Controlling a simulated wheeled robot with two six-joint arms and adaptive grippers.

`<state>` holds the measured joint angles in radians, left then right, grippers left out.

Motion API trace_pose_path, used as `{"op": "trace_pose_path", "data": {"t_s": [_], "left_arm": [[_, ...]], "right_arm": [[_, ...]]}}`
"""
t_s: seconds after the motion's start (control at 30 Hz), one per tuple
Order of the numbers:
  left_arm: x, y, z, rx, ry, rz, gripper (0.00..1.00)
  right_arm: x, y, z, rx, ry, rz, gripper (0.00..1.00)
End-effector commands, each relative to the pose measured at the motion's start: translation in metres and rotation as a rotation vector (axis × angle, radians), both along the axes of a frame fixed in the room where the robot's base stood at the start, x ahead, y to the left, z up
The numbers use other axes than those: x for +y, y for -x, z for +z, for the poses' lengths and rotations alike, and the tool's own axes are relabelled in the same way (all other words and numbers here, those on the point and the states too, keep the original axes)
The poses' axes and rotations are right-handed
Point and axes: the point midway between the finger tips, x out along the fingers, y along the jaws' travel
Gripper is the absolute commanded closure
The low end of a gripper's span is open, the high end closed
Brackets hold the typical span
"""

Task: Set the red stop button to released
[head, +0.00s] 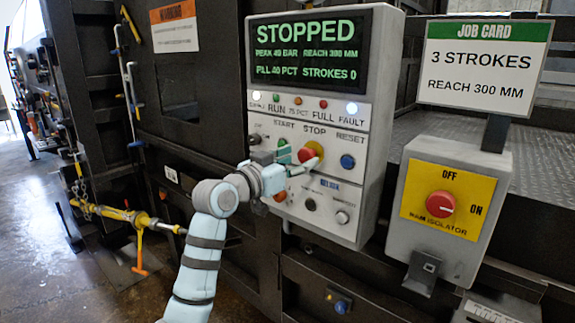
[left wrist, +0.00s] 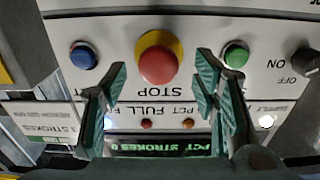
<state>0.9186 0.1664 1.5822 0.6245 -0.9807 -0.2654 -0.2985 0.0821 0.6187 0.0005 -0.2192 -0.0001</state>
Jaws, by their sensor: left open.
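The red stop button (head: 307,155) sits on a yellow collar on the control panel (head: 330,195), under the label STOP. It also shows in the left wrist view (left wrist: 157,64), ahead of the fingertips and between them. My left gripper (head: 303,167) is open in front of the button; in the left wrist view its two fingers (left wrist: 160,85) stand apart with nothing between them. I cannot tell whether either finger touches the button. The screen (head: 308,50) reads STOPPED, with strokes 0. My right gripper is in neither view.
The green start button (left wrist: 236,54) and the blue reset button (head: 347,161) flank the stop button. The FAULT lamp (head: 351,108) is lit. Right of the panel stand the red main isolator knob (head: 441,204) and a job card (head: 481,68). A yellow bar (head: 125,214) sticks out at lower left.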

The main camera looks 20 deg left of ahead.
Motion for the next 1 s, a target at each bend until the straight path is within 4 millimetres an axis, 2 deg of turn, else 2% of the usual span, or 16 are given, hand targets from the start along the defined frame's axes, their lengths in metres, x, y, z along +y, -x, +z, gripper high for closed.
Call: {"op": "trace_pose_path", "data": {"t_s": [0.07,0.3,0.43,0.6,0.93,1.0], "left_arm": [[0.005,0.012,0.0,-0.002,-0.003,0.002,0.46],[0.03,0.075,0.0,-0.002,-0.009,0.004,0.46],[0.039,0.098,0.0,-0.001,-0.007,0.003,0.46],[0.041,0.108,0.0,0.001,-0.001,-0.001,0.46],[0.041,0.108,0.0,0.0,-0.001,0.0,0.46],[0.041,0.108,0.005,-0.023,0.002,0.0,0.46]], "right_arm": [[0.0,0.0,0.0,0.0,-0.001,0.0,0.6],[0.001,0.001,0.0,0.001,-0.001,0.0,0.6],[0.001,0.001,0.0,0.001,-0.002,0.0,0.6],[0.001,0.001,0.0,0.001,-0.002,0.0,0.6],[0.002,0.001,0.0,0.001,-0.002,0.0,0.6],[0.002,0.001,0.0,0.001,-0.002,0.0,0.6]]}}
